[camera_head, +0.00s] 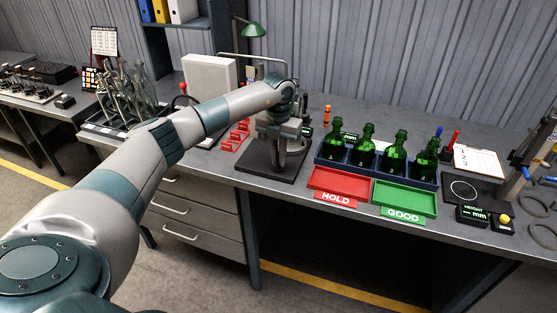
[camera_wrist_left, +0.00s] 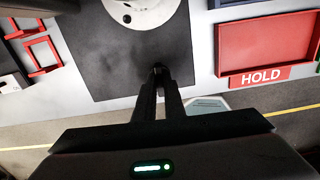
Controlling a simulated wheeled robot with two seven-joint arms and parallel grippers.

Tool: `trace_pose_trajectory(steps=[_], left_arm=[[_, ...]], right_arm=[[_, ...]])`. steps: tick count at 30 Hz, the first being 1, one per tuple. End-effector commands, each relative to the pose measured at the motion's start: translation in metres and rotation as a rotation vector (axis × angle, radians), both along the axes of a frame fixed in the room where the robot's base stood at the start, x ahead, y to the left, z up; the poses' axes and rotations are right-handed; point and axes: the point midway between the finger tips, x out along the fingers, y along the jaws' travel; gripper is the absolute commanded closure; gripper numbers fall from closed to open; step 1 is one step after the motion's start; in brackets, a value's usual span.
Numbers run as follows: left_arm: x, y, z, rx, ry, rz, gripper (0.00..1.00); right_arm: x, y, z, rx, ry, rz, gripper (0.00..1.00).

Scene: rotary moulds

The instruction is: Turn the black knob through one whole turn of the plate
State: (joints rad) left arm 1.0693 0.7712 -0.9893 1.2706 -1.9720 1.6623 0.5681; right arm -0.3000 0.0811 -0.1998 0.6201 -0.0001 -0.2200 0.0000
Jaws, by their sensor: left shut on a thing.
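My left gripper (camera_head: 281,160) points down over a dark square base (camera_head: 254,169) on the bench. In the left wrist view my two black fingers (camera_wrist_left: 160,72) are closed together, with a small dark piece, seemingly the black knob, between their tips; its outline blends with the fingers and the dark base. A pale round plate (camera_wrist_left: 145,10) with a dark spot shows at the top edge of that view, cut off by the frame. In the head view the plate and knob are mostly hidden by my wrist. My right gripper is in neither view.
A red HOLD tray (camera_head: 338,184) and a green GOOD tray (camera_head: 405,198) lie right of the base. Behind them a blue crate (camera_head: 382,171) holds several green bottles. Red frames (camera_head: 236,135) lie to the left. The bench's front edge is close to the base.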

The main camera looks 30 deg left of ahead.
Motion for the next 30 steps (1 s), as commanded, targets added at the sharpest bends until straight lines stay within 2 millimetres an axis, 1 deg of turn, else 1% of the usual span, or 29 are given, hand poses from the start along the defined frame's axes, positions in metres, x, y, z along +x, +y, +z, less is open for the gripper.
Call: trace_pose_trajectory(steps=[1,9,15,21,30], left_arm=[[0.0009,0.0005,0.0,0.001,-0.003,0.045,1.0],[0.0007,0.0003,0.0006,0.0,-0.003,0.296,1.0],[0.0007,0.0004,0.001,0.0,-0.003,0.446,1.0],[0.0007,0.0005,0.0013,0.0,-0.003,0.542,1.0],[0.0008,0.0006,0.0017,-0.001,-0.003,0.586,1.0]], right_arm=[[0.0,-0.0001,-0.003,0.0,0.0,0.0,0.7],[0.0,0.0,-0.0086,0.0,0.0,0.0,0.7],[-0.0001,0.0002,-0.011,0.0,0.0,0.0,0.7],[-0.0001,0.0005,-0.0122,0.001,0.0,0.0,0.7],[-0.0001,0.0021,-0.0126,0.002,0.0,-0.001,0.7]])
